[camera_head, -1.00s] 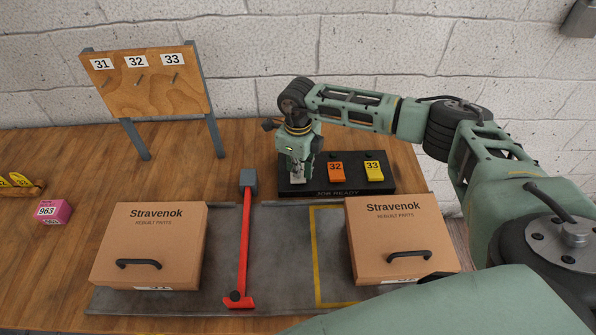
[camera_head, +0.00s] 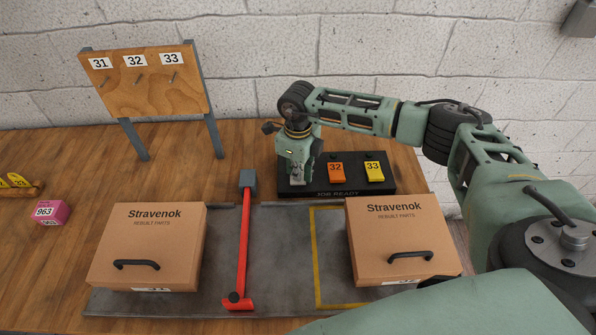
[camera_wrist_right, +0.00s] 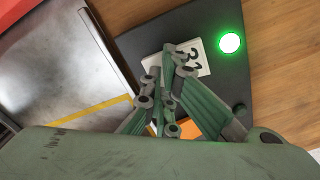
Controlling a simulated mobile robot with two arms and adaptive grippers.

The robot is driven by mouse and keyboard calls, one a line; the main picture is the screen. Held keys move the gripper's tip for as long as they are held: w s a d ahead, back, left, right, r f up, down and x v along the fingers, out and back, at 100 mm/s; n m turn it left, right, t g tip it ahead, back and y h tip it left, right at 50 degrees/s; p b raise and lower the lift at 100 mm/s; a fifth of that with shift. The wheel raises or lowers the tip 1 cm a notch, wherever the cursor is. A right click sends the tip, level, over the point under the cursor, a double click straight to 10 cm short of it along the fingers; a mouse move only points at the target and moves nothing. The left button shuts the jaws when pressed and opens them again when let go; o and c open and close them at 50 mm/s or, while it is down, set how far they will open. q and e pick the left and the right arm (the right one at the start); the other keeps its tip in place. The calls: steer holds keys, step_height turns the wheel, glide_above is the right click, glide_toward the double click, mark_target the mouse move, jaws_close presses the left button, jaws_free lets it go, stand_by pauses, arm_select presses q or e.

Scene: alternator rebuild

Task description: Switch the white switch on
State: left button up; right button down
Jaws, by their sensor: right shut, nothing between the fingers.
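The white switch (camera_wrist_right: 196,56), marked 31, sits on the black JOB READY panel (camera_head: 338,193). In the right wrist view a round lamp (camera_wrist_right: 229,43) beside it glows bright green. My right gripper (camera_wrist_right: 171,55) is shut and empty, its fingertips over the edge of the white switch; I cannot tell whether they touch it. In the head view my right gripper (camera_head: 298,181) points down at the left end of the panel and hides most of the white switch. My left gripper is not in view.
The orange switch 32 (camera_head: 336,172) and yellow switch 33 (camera_head: 374,172) are right of my gripper, with dark lamps behind. Two Stravenok boxes (camera_head: 150,240) (camera_head: 400,235) and a red-handled bar (camera_head: 243,240) lie in front. A peg board (camera_head: 150,95) stands back left.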

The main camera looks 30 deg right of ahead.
step_height(320, 180, up, 2)
steer(key=shift+p, duration=0.6)
steer(key=shift+r+p, duration=1.4)
steer(key=shift+r, duration=1.05)
steer(key=shift+f, duration=0.1)
